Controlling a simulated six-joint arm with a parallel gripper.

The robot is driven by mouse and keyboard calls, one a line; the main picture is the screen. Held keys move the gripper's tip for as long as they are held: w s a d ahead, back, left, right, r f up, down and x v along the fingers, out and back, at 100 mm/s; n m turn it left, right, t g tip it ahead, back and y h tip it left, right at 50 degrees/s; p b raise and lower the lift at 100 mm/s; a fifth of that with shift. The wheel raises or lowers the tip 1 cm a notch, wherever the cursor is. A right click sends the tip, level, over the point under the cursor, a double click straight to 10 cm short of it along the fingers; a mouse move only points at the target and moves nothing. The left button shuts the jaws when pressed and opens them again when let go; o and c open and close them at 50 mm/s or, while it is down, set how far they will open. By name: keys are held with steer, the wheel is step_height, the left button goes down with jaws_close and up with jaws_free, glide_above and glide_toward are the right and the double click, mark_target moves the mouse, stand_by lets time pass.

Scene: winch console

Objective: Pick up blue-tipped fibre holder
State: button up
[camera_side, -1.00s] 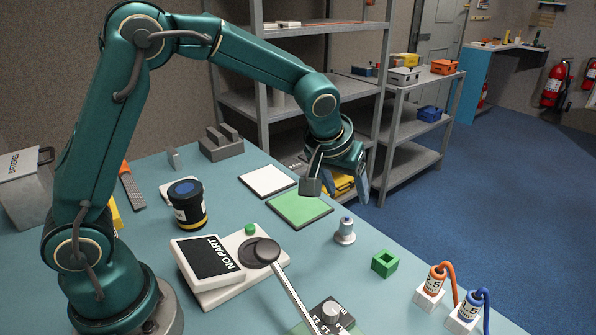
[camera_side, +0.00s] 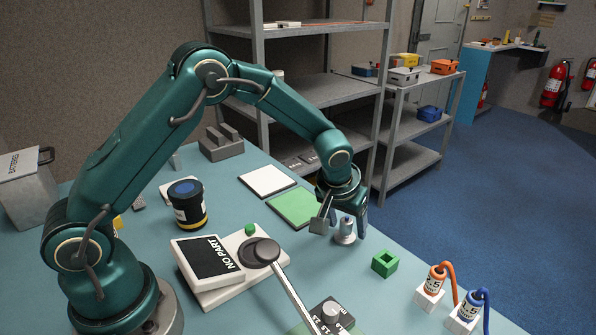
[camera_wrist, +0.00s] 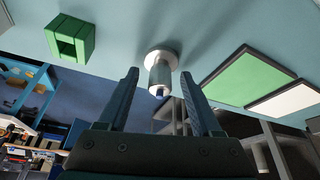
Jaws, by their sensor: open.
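The blue-tipped fibre holder (camera_side: 345,231) is a small pale grey cylinder on a round base, standing upright on the blue table. In the wrist view, the fibre holder (camera_wrist: 160,72) shows its blue tip pointing toward the camera, between and beyond the two fingers. My gripper (camera_side: 341,222) is open, with a finger on either side of the holder in the side view. In the wrist view, my gripper (camera_wrist: 159,82) is open and empty. Whether either finger touches the holder cannot be told.
A green square block (camera_side: 385,263) stands to the right of the holder. A green mat (camera_side: 293,207) and a white mat (camera_side: 266,181) lie to its left. Two labelled plugs (camera_side: 434,284) stand at right.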

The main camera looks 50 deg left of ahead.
jaws_close()
steer(key=shift+r, duration=0.15)
